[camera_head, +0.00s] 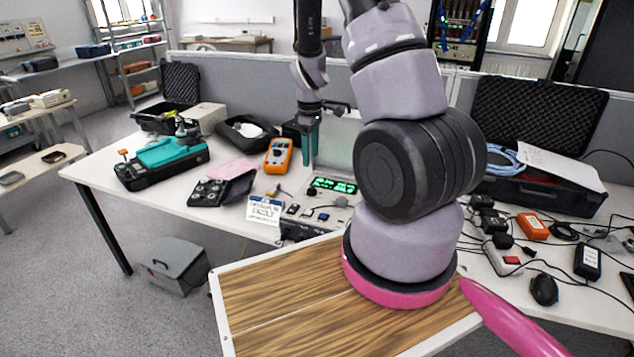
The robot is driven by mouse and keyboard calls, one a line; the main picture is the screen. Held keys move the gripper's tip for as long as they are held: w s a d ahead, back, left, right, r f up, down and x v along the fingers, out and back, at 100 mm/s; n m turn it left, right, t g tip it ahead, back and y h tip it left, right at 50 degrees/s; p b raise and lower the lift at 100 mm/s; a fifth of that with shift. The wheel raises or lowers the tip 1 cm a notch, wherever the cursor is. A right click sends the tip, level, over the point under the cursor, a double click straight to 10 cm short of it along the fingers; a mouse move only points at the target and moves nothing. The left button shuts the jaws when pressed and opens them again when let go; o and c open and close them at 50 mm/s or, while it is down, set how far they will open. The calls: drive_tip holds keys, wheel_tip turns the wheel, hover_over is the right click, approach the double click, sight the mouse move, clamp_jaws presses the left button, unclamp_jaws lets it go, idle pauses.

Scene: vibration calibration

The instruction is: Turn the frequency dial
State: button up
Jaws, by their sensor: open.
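A grey instrument (300,226) with a lit green display (333,185) stands on the white table. Its sloping front carries small knobs and buttons, including a dark knob (308,212) and a grey one (341,202). I cannot tell which one is the frequency dial, as the labels are too small to read. My gripper (309,158) points down with teal fingers. It is open and appears above and behind the display, apart from the knobs. My arm hides the right part of the instrument.
An orange multimeter (279,155) stands left of my gripper, and a paper sign (265,209) left of the knobs. A teal and black device (162,163) sits farther left. An open black case (540,195) and several small boxes crowd the right side.

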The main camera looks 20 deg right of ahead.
sight(312, 187)
wheel_tip(312, 187, down, 11)
drive_tip(key=shift+d+f, duration=0.1)
idle(0.4)
clamp_jaws()
